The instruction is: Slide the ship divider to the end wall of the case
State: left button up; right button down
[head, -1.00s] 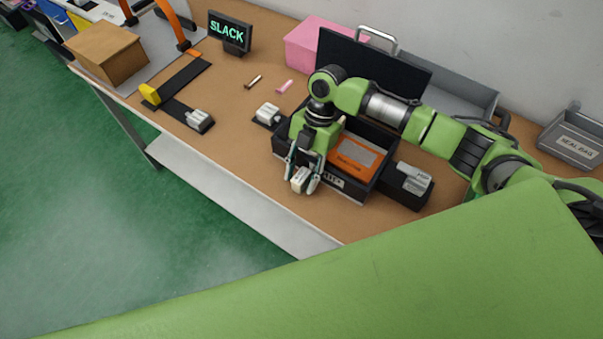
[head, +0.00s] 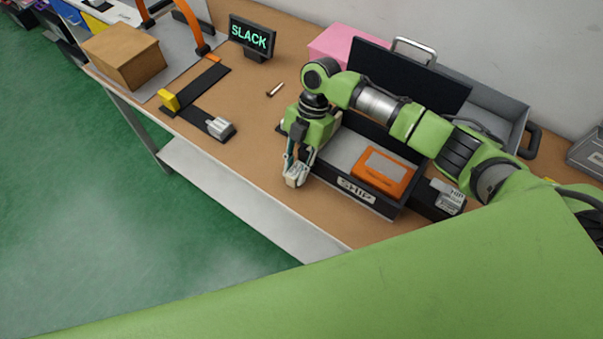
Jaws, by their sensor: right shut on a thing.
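The black open case (head: 340,187) sits at the table's front edge with a "SHIP" label (head: 357,188) on its front wall. My right gripper (head: 296,172) is shut on a pale block (head: 294,181) at the case's front left corner, which appears to be the grip of the ship divider. The divider's panel is hidden behind my gripper and wrist, so I cannot tell whether it touches the end wall. An orange box (head: 384,173) lies in the right part of the case. Its grey floor shows bare to the left of the box. My left gripper is not in view.
A black block with a pale lever (head: 448,197) stands right of the case.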

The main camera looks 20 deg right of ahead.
jog(key=shift+w+r, duration=0.15)
jog(key=shift+r, duration=0.05)
jog(key=shift+w+a, duration=0.1)
jog(key=c, duration=1.8)
grip_release()
jog(key=shift+o, duration=0.2)
jog(key=shift+f, duration=0.15)
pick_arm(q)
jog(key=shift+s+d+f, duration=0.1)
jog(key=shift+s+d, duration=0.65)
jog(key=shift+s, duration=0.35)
pick_arm(e)
jog(key=v, duration=1.2)
jog(key=shift+f, duration=0.1)
